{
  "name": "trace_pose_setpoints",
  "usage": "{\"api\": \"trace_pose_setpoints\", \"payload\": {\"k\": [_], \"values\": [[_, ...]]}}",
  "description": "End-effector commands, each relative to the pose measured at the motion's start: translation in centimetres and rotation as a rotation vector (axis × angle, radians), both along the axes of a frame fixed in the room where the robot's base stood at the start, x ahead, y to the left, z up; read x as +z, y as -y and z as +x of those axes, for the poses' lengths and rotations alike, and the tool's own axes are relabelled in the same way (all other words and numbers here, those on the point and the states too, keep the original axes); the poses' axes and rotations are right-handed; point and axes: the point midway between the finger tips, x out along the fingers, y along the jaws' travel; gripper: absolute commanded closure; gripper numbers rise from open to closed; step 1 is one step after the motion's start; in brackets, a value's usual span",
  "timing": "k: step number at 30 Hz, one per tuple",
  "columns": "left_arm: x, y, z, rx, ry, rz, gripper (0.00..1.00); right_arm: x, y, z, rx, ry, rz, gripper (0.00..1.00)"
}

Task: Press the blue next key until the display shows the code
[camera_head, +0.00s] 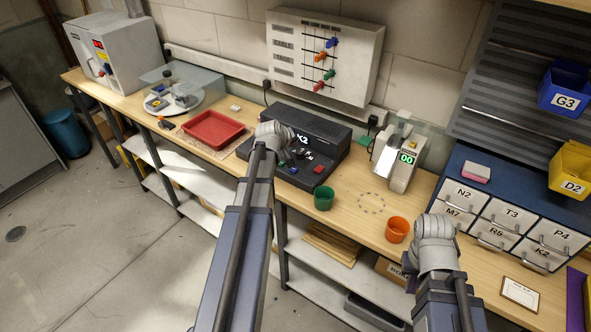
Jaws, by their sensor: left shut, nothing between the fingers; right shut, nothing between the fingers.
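The black console (325,130) stands on the bench in the middle of the view. Its lit display (302,138) seems to read K2, partly covered by my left wrist. On its sloped front are small keys, among them a blue key (292,170) and a red key (318,169). My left gripper (284,158) is over the console's front, shut and empty, close to the blue key; I cannot tell whether it touches. My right gripper (408,264) is shut and empty, low near the bench's front edge by the orange cup. A card (520,293) lies at right; its writing is too small to read.
A green cup (323,198) and an orange cup (397,229) stand near the front edge. A device with a green readout (407,158) is right of the console. A red tray (213,130) lies left. Labelled drawers (507,217) stand at right.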

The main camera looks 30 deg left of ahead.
Motion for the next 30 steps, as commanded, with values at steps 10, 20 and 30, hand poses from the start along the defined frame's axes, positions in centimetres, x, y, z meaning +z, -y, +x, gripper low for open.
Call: {"api": "trace_pose_setpoints", "payload": {"k": [10, 20, 30], "values": [[-2.4, 0.0, 0.0, -0.001, -0.001, 0.0, 1.0, -2.4, 0.0, 0.0, -0.001, 0.0, 0.0, 1.0], [-7.0, 0.0, 0.0, -0.001, -0.001, 0.0, 1.0, -7.0, 0.0, 0.0, -0.002, 0.0, 0.0, 1.0], [-8.9, 0.0, 0.0, -0.001, -0.001, 0.0, 1.0, -8.9, 0.0, 0.0, -0.002, 0.0, 0.0, 1.0]]}}
